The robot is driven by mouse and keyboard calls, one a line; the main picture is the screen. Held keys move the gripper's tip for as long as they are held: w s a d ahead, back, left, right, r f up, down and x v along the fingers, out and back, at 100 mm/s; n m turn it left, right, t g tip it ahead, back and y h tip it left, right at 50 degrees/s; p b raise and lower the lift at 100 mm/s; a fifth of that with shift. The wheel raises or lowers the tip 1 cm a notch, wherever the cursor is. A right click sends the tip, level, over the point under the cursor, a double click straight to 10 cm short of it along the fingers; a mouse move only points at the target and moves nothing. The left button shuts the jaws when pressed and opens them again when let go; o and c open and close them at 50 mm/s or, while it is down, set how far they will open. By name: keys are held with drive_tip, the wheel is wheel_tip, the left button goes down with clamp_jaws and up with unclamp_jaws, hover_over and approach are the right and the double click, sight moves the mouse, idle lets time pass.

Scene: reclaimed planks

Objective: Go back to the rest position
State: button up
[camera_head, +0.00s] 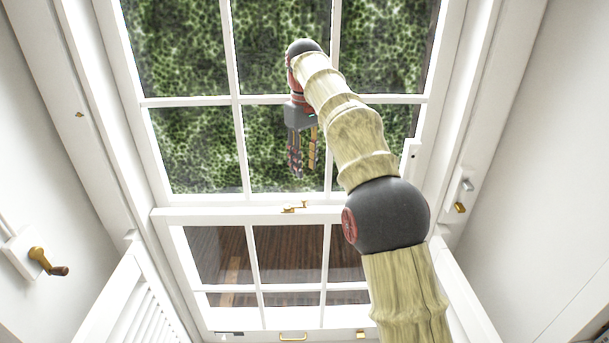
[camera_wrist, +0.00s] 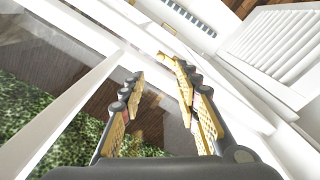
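My gripper (camera_head: 303,170) hangs at the end of my raised arm in the head view, fingers pointing down in front of the upper window panes. In the wrist view my gripper (camera_wrist: 160,78) shows its two yellow-padded fingers apart, with nothing between them. The white-framed window (camera_head: 237,150) stands behind it, its upper panes showing green foliage. A brass latch (camera_head: 294,208) sits on the middle rail, below the fingertips in the head view. I cannot tell how far the fingers are from the frame.
A brass crank handle (camera_head: 47,262) sticks out of the left wall. A brass-tipped fitting (camera_head: 460,207) is on the right frame. A brass pull (camera_head: 293,336) is on the bottom rail. White louvred shutters (camera_wrist: 275,50) stand to the right in the wrist view.

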drive_tip(key=shift+r, duration=0.3)
drive_tip(key=s+d+f+m+t+b, duration=0.2)
drive_tip(key=s+d+f+b, duration=0.4)
drive_tip(key=s+b, duration=0.45)
drive_tip(key=s+d+f+m+t+b, duration=0.15)
drive_tip(key=s+d+f+b, duration=0.25)
drive_tip(key=s+f+b, duration=0.6)
drive_tip(key=s+d+f+m+t+b, duration=0.1)
drive_tip(key=s+d+f+b, duration=0.1)
drive_tip(key=s+f+b, duration=0.5)
drive_tip(key=s+d+f+m+t+b, duration=0.1)
drive_tip(key=s+f+b, duration=0.6)
drive_tip(key=s+f, duration=0.8)
wheel_tip(320, 180, down, 7)
drive_tip(key=shift+d+r+m, duration=0.1)
drive_tip(key=shift+d+m, duration=0.55)
drive_tip(key=shift+m, duration=0.1)
